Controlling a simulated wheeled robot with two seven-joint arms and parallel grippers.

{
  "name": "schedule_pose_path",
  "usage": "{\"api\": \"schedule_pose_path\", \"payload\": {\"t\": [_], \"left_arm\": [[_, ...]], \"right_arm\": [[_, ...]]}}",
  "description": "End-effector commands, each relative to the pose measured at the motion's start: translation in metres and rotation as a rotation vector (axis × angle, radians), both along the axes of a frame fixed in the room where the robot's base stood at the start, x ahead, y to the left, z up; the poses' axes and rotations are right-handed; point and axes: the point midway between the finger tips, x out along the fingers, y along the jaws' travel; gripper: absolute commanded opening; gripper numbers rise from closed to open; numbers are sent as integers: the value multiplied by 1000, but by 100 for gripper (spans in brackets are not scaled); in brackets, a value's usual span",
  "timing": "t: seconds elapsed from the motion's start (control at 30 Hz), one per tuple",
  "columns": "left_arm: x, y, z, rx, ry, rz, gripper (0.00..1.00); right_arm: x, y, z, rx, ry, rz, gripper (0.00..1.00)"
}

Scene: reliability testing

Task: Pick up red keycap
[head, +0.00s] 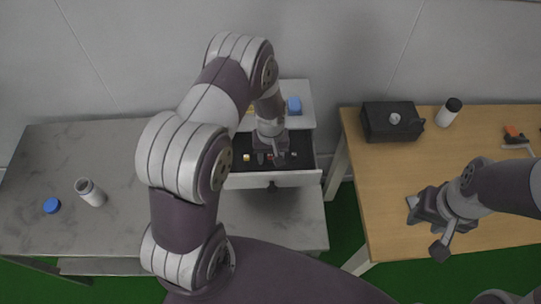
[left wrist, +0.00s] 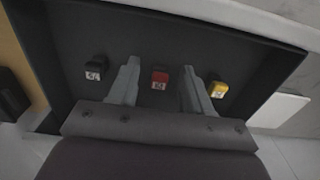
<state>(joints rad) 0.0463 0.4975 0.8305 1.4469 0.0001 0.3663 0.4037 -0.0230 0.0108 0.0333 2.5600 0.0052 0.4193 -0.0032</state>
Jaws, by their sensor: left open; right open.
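The red keycap (left wrist: 159,80) lies on the dark floor of an open drawer, seen in the left wrist view between the two fingers of my left gripper (left wrist: 158,85). The fingers are apart and stand on either side of it, with a gap to each. In the head view my left gripper (head: 271,157) reaches down into the drawer (head: 290,180), and the red keycap there is small and partly covered. My right gripper (head: 428,228) is open and empty over the wooden table.
A black keycap (left wrist: 96,69) and a yellow keycap (left wrist: 218,89) lie either side in the drawer. A blue object (head: 294,105) sits behind it. The wooden table (head: 385,180) holds a black box (head: 391,122) and a bottle (head: 448,112). A grey table (head: 110,150) is at left.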

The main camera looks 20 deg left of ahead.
Motion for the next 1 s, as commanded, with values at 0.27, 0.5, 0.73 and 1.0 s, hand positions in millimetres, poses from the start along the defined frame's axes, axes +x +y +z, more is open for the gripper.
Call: {"api": "schedule_pose_path", "payload": {"t": [0.27,0.5,0.73,1.0], "left_arm": [[0,0,0,0,0,0,0],[0,0,0,0,0,0,0],[0,0,9,0,-1,0,0],[5,-21,50,0,-3,-5,0]], "right_arm": [[0,0,0,0,0,0,43],[0,0,0,0,0,0,43],[0,0,-4,0,0,0,43],[0,0,-19,0,0,0,43]]}}
